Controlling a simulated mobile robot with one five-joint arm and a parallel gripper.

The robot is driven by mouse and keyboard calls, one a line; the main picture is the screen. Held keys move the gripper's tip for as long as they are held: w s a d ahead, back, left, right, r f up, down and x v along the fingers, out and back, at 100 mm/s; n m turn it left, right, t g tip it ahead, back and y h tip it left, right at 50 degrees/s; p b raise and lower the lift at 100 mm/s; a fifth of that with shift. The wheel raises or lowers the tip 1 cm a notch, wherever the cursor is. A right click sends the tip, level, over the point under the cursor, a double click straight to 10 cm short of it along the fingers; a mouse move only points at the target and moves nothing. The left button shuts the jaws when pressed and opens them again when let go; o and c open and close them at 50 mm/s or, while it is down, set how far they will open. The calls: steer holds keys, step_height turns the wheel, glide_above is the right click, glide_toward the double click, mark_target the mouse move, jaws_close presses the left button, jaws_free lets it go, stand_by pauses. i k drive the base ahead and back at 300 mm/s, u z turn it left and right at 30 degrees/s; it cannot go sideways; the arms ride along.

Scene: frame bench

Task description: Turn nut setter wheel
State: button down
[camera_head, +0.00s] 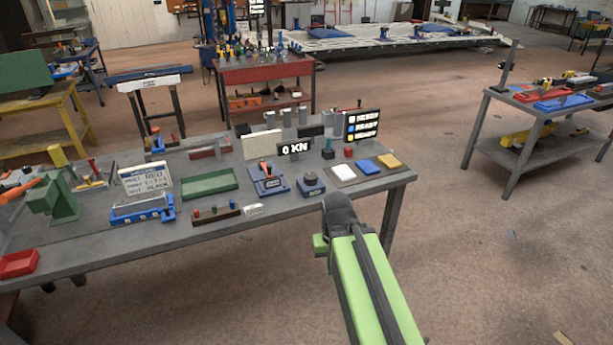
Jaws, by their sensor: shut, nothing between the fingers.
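No label readable here names the nut setter wheel. A dark round knob on a blue-grey base (311,184) stands near the middle of the grey bench (230,230) and may be it, but I cannot tell. My gripper (338,203) is the dark end of my green arm, just in front of the bench's front edge, to the right of and nearer than the knob. It looks apart from the knob. It is shut and empty, and its fingertips are hard to make out.
Left of the knob is a blue device with an orange lever (267,178). A display reading 0 KN (295,149) stands behind. A green tray (208,184) is further left. Floor right of the bench is open.

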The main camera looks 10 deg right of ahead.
mark_target(310, 179)
steer(key=i, duration=0.9)
steer(key=z, duration=0.05)
